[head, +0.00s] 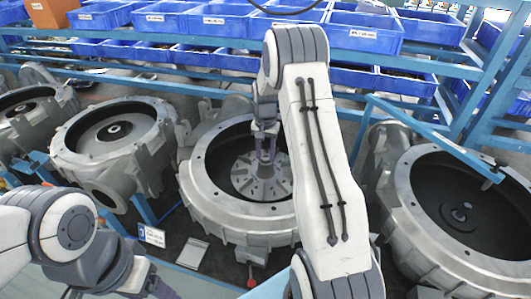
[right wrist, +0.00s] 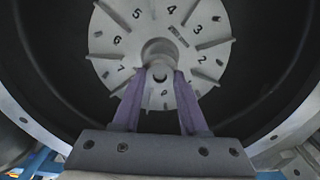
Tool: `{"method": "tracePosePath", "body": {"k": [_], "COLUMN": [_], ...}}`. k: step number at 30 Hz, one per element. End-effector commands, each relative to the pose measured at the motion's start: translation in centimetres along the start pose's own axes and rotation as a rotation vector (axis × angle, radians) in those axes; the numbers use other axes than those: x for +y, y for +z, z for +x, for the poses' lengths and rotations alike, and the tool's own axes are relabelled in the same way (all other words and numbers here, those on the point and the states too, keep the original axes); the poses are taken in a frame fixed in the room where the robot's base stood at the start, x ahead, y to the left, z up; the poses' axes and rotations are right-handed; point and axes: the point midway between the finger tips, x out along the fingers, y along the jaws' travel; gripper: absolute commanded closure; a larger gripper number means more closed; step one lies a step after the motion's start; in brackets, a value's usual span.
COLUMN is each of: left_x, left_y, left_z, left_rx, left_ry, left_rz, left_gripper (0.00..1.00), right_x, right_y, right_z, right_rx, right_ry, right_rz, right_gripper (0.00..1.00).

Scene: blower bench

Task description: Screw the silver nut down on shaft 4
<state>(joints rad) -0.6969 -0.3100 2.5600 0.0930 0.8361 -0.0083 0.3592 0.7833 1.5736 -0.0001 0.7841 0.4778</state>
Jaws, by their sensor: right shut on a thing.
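The silver nut (right wrist: 160,73) is a small round grey piece at the hub of a numbered, finned impeller disc (right wrist: 130,45); the fingers hide part of it. My right gripper (head: 265,142) reaches down into the middle blower housing (head: 215,205), above the grey impeller (head: 249,184). In the right wrist view its two purple fingers (right wrist: 160,78) close on the nut from both sides. The shaft is mostly hidden behind the nut and fingertips. My left gripper (head: 150,284) is partly in view at the bottom left, away from the housing; its fingers do not show clearly.
Other open blower housings stand at the left (head: 108,130) and right (head: 455,205). Blue bins (head: 362,32) fill a blue rack behind. A small label card (head: 151,236) stands before the middle housing. The housing's raised rim surrounds my right gripper.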

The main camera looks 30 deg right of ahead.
Motion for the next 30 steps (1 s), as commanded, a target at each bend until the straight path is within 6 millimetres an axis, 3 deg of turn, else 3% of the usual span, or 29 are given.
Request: {"method": "tracePosePath", "body": {"k": [30], "left_x": [0.0], "left_y": [0.0], "left_z": [0.05], "left_rx": [0.0], "left_ry": [0.0], "left_rz": [0.0], "left_gripper": [0.3], "right_x": [0.01], "right_y": [0.02], "right_z": [0.1], "right_rx": [-0.001], "right_ry": [0.001], "right_rz": [1.581], "right_gripper": [1.0]}}
